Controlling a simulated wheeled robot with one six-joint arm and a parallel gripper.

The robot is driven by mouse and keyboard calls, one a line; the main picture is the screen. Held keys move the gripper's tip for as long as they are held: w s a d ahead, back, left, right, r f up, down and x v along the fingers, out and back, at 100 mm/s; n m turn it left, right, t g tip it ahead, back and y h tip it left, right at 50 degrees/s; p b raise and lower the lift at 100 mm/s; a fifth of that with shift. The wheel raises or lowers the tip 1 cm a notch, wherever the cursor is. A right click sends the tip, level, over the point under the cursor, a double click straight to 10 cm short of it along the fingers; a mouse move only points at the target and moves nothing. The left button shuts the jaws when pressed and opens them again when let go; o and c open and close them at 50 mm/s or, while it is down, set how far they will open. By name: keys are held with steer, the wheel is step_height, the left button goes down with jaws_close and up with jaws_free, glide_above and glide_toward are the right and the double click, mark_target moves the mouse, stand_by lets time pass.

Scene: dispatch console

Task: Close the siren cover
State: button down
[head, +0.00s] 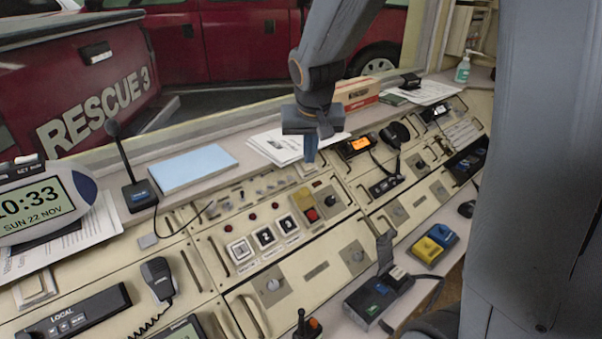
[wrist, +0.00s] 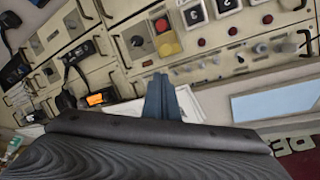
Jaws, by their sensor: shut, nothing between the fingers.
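The siren cover (head: 303,197) is a small yellow flap on the middle console panel. It stands raised behind a red button (head: 311,214), which is exposed. In the wrist view the yellow cover (wrist: 169,46) and the red button (wrist: 161,25) lie beyond my fingertips. My gripper (head: 310,154) is shut and empty, pointing down above the rear of the console, behind the cover and apart from it. Its blue-grey fingers (wrist: 161,90) also show together in the wrist view.
A knob (head: 330,200) sits right of the cover, and several square switches (head: 264,237) lie to its left. A gooseneck microphone (head: 130,170) stands at left. A radio with an orange screen (head: 358,144) is at right.

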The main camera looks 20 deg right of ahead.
steer(key=w+r, duration=0.1)
steer(key=w, duration=0.1)
steer(key=p, duration=0.2)
glide_above(304, 196)
steer(key=w+d, duration=0.1)
steer(key=w, duration=0.4)
steer(key=shift+t, duration=0.3)
step_height(304, 196, down, 9)
steer(key=shift+d+r, duration=0.1)
steer(key=shift+d, duration=0.05)
steer(key=shift+s+a+f+b, duration=0.1)
steer(key=shift+s+f+b, duration=0.25)
steer(key=shift+s, duration=0.15)
steer(key=shift+s+a+f+b, duration=0.1)
steer(key=shift+s+f+b, duration=0.15)
steer(key=shift+s+b, duration=0.15)
steer(key=shift+s+a+f, duration=0.1)
steer(key=shift+s+f, duration=0.35)
steer(key=shift+s, duration=0.15)
steer(key=shift+b, duration=0.3)
